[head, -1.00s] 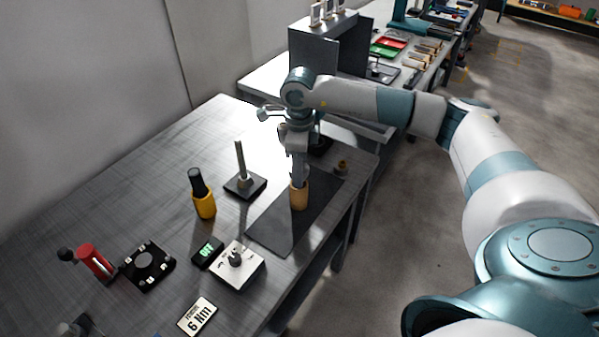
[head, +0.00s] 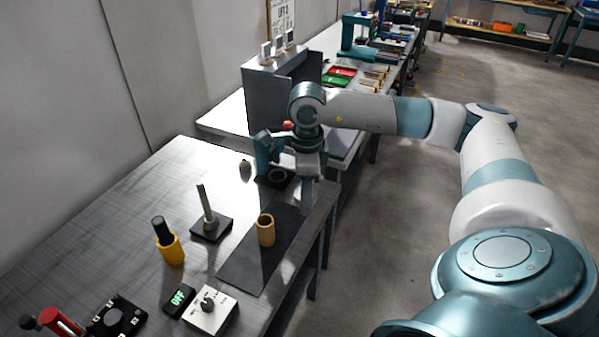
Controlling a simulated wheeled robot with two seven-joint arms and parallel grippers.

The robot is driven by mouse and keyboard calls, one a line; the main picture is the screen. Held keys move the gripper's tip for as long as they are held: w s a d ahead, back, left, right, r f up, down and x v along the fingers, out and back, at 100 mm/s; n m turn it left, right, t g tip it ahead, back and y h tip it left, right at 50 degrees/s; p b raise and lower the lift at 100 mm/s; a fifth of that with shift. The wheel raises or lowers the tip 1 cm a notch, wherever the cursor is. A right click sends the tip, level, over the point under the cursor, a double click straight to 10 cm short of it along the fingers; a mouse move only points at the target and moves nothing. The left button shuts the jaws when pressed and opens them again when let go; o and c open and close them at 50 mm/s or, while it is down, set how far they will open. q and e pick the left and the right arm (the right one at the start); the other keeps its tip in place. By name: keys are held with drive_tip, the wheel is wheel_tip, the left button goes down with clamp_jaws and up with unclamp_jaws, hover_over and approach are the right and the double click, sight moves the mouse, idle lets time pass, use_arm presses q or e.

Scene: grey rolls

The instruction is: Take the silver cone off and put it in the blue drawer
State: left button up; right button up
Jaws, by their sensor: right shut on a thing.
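My right gripper (head: 307,207) points down over the far right edge of the dark mat (head: 245,262), near the table's right edge. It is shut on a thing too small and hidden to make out. A small grey rounded piece (head: 245,168) stands at the back of the table; I cannot tell whether it is the silver cone. An open-topped brass cylinder (head: 266,231) stands upright on the mat, apart from the gripper. I cannot make out a blue drawer. My left gripper is not in view.
A silver post on a black base (head: 208,218), a yellow bottle with a black top (head: 170,247), a green display (head: 179,299) and a white knob box (head: 211,309) stand left of the mat.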

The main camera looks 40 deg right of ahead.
idle(0.5)
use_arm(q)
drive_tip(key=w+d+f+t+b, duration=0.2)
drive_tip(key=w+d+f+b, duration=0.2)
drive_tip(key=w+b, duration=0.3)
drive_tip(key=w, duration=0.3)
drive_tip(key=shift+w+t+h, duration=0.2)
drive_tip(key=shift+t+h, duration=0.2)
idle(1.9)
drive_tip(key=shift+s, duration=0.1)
